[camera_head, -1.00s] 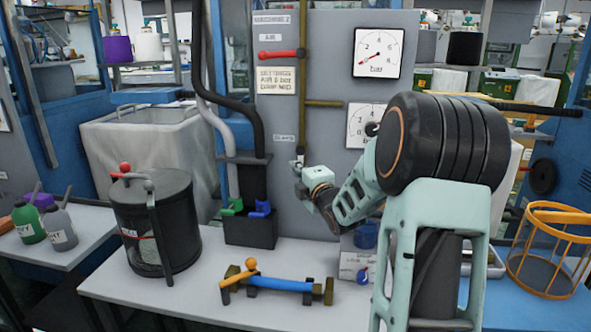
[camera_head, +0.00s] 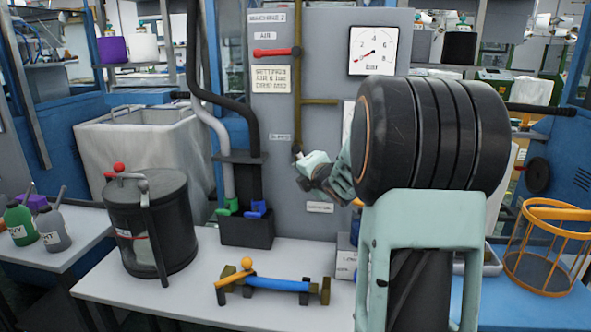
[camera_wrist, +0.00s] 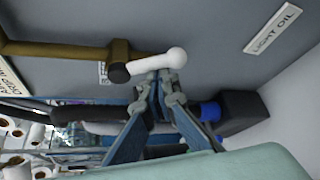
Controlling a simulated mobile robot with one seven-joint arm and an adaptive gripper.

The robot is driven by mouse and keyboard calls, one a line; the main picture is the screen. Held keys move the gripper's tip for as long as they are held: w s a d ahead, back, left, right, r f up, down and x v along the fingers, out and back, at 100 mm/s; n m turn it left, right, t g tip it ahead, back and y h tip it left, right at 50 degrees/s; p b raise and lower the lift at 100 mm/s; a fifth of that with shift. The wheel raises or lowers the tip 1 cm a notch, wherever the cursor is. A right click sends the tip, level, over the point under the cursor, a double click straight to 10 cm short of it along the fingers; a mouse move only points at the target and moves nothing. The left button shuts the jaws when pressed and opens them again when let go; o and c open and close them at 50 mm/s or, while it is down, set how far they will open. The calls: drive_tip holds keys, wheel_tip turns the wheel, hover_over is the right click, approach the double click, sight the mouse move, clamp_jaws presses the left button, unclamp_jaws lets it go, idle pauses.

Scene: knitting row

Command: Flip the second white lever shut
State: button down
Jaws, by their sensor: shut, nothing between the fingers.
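The white lever (camera_wrist: 158,66) shows in the wrist view as a short rod with a round end, on a dark-hubbed valve at the end of a brass pipe (camera_wrist: 55,49). It lies across the picture, roughly in line with the pipe. My gripper (camera_wrist: 160,78) is shut and empty, its fingertips right at the lever's lower side; I cannot tell whether they touch. In the head view my gripper (camera_head: 308,168) is just below the end of the brass pipe (camera_head: 296,100) on the grey panel (camera_head: 345,25).
A red lever (camera_head: 277,52) and a pressure gauge (camera_head: 376,50) are higher on the panel. A black box (camera_head: 246,233) with green and blue fittings and hoses stands left of my gripper. A blue-and-brass part (camera_head: 285,285) lies on the table below. My arm hides the lower gauge.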

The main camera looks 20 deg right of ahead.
drive_tip(key=shift+s+d+r+n+g+h+p, duration=0.3)
drive_tip(key=shift+d+r+n+g+h+p, duration=0.25)
drive_tip(key=shift+n+g+h+p, duration=0.6)
drive_tip(key=shift+s+d+r+n+g+h+p, duration=0.3)
drive_tip(key=shift+r+n+g+h+p, duration=0.3)
drive_tip(key=shift+n+p, duration=0.6)
drive_tip(key=shift+s+d+r+n+g+h+p, duration=0.25)
drive_tip(key=shift+d+r+n+g+h+p, duration=0.4)
drive_tip(key=shift+n, duration=0.8)
drive_tip(key=shift+a, duration=0.2)
drive_tip(key=shift+f+g, duration=0.15)
drive_tip(key=shift+g, duration=0.15)
